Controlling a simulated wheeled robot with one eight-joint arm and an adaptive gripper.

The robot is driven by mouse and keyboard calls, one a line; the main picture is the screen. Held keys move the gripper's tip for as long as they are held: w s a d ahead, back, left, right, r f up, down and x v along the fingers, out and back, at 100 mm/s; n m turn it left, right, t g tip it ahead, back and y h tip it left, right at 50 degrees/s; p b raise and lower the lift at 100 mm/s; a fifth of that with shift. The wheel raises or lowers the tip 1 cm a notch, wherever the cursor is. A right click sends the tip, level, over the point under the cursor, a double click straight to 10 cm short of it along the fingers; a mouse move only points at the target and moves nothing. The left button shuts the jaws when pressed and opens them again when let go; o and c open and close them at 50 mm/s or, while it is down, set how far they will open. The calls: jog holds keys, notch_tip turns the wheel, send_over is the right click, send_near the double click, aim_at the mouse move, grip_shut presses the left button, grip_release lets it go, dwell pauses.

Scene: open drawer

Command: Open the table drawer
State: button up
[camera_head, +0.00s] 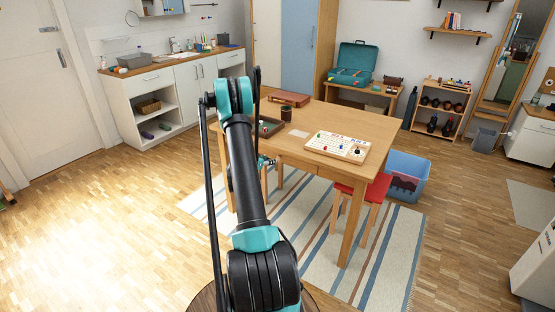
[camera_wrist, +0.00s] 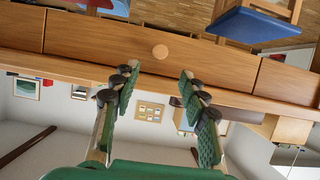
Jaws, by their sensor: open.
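The wooden table (camera_head: 312,113) stands in front of me in the head view, partly hidden by my arm. In the wrist view, which looks upside down, the drawer front (camera_wrist: 100,40) spans the table's side with a round wooden knob (camera_wrist: 160,51) at its middle. The drawer front looks flush with the panels beside it, so it appears shut. My gripper (camera_wrist: 157,82) is open and empty. Its two green-padded fingers point toward the drawer, one on each side of the knob's line, and appear apart from it. In the head view the gripper is mostly hidden behind my arm.
A board with coloured pieces (camera_head: 338,147) and a brown case (camera_head: 289,99) lie on the table. A red stool (camera_head: 377,188) and a blue bin (camera_head: 407,172) stand at its right. A blue-seated stool (camera_wrist: 262,25) shows in the wrist view. The floor at left is clear.

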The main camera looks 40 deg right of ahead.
aim_at(278, 157)
jog(key=x, duration=0.9)
jog(key=shift+w+d+f, duration=0.1)
jog(key=shift+w+d, duration=0.05)
jog(key=shift+d, duration=0.1)
grip_shut()
